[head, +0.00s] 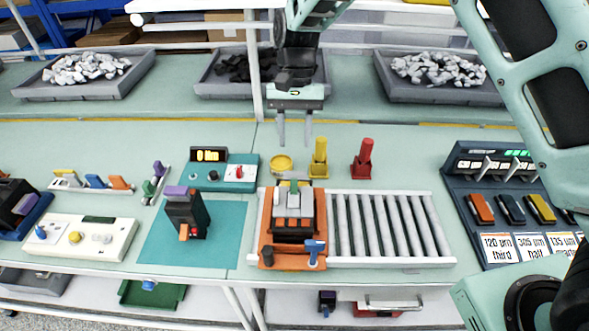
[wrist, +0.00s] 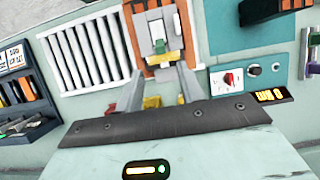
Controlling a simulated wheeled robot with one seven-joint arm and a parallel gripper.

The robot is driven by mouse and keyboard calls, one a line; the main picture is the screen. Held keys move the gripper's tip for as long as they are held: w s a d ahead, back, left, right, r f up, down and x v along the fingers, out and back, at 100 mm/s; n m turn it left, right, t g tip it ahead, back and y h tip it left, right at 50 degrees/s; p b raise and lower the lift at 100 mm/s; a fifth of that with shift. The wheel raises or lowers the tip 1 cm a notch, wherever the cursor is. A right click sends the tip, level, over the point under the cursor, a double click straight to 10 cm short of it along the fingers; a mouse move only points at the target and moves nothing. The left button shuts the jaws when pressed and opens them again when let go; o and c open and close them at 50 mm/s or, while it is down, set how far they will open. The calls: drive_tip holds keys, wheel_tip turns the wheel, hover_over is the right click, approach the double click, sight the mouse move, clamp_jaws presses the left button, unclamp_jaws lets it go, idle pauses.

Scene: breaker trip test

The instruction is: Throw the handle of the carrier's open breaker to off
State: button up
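The orange carrier (head: 293,262) sits at the left end of the roller track and holds a dark breaker (head: 292,229) with orange parts on its near side. A pale piece with green on it (head: 293,188) stands at the breaker's far end; I cannot tell the handle's position for sure. A blue lever (head: 315,248) is on the carrier's near right corner. In the wrist view the carrier (wrist: 138,8) is at the top centre, beyond the fingertips. My gripper (head: 295,143) is open and empty, raised behind the carrier and apart from it; it also shows in the wrist view (wrist: 158,82).
The roller track (head: 390,225) runs right from the carrier. A yellow dish (head: 282,163), yellow post (head: 319,160) and red post (head: 363,160) stand behind. Left are a meter box (head: 222,172) and another dark breaker (head: 187,215) on a teal mat. A rack (head: 500,195) stands right.

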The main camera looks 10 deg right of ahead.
sight(294, 179)
drive_tip(key=p+x, duration=0.2)
drive_tip(key=x, duration=0.7)
drive_tip(key=shift+s+a+f, duration=0.1)
drive_tip(key=shift+f, duration=0.25)
clamp_jaws()
